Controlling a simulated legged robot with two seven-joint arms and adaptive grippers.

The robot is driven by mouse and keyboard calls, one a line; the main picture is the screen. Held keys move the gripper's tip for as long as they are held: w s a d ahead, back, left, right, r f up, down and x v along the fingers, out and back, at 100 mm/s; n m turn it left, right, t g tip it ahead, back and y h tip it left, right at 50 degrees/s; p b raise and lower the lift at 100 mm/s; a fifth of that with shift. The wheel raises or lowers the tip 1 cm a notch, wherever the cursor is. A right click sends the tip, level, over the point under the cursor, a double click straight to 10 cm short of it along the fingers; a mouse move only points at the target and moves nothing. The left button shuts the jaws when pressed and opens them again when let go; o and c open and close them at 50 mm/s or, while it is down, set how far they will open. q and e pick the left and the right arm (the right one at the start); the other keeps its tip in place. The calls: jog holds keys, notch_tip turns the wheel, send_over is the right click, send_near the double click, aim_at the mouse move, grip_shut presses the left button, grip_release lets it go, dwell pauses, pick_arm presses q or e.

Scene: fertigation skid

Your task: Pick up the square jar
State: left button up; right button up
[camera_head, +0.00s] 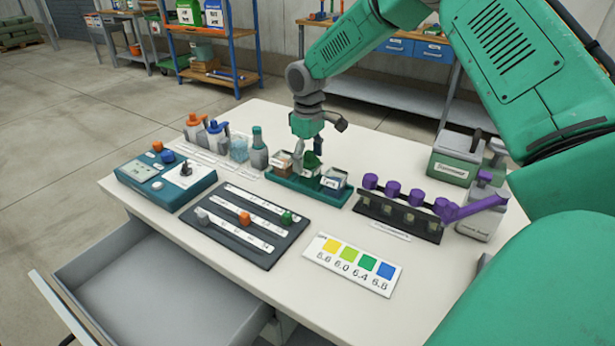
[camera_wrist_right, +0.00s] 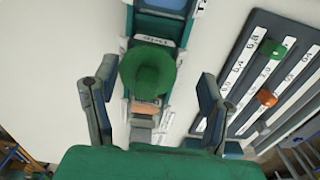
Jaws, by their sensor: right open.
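A dark green tray (camera_head: 306,188) on the white table holds small square-sided containers in a row. The left one (camera_head: 281,163) has brownish contents, and the right one (camera_head: 334,179) is clear-walled with a white label. A green rounded mass (camera_head: 312,161) shows between them; in the wrist view it is a round green top (camera_wrist_right: 148,72) covering much of what is under it. I cannot tell which container is the square jar. My right gripper (camera_head: 317,145) is open above the tray; in the wrist view its fingers (camera_wrist_right: 153,95) stand apart on either side of the row, holding nothing. My left gripper is not in view.
A dark rack with purple-topped pieces (camera_head: 400,212) stands right of the tray. A slider board (camera_head: 243,224) and colour card (camera_head: 352,265) lie in front. Bottles (camera_head: 258,150) stand left. An open drawer (camera_head: 165,290) juts out at the front left.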

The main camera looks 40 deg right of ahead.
jog(key=f, duration=0.1)
jog(key=d+f, duration=0.1)
jog(key=f, duration=0.3)
jog(key=shift+w+d+f+b, duration=0.15)
jog(key=shift+w+f+b, duration=0.1)
jog(key=shift+b, duration=0.15)
jog(key=shift+d+f, duration=0.15)
jog(key=shift+d, duration=0.25)
jog(key=shift+s+a, duration=0.1)
jog(key=shift+a, duration=0.05)
jog(key=shift+a+r, duration=0.3)
jog(key=shift+a, duration=0.25)
jog(key=c, duration=0.8)
